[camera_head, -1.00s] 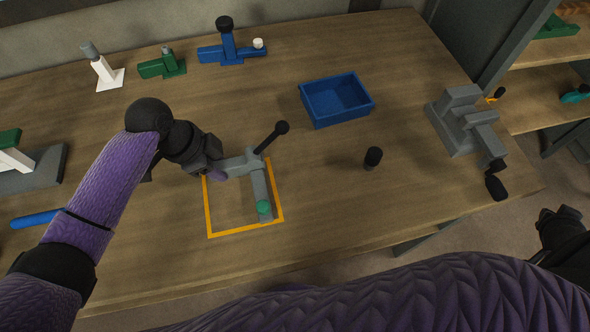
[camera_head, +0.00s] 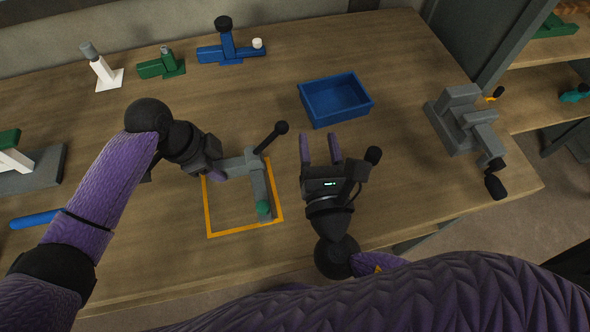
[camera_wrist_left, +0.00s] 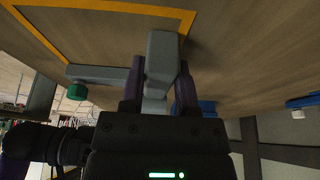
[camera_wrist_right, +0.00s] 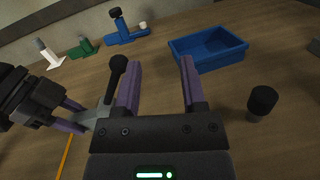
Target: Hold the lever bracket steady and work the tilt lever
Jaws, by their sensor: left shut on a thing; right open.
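The grey lever bracket (camera_head: 258,183) stands at the orange outline on the table, with a green knob (camera_head: 263,207) at its near end. The dark tilt lever (camera_head: 267,142) rises from it, slanting up to the right to a black ball knob (camera_head: 282,127). My left gripper (camera_head: 220,172) is shut on the bracket's grey arm; the left wrist view shows the grey bar (camera_wrist_left: 162,60) between its fingers. My right gripper (camera_head: 320,147) is open and empty, to the right of the lever. In the right wrist view the knob (camera_wrist_right: 118,64) is just left of the fingers.
A blue tray (camera_head: 336,122) lies beyond my right gripper. A black upright peg (camera_head: 373,155) is close by its right side. A grey stepped fixture (camera_head: 462,120) stands at the right edge. Blue, green and white brackets line the back. The orange outline (camera_head: 209,212) is mostly bare inside.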

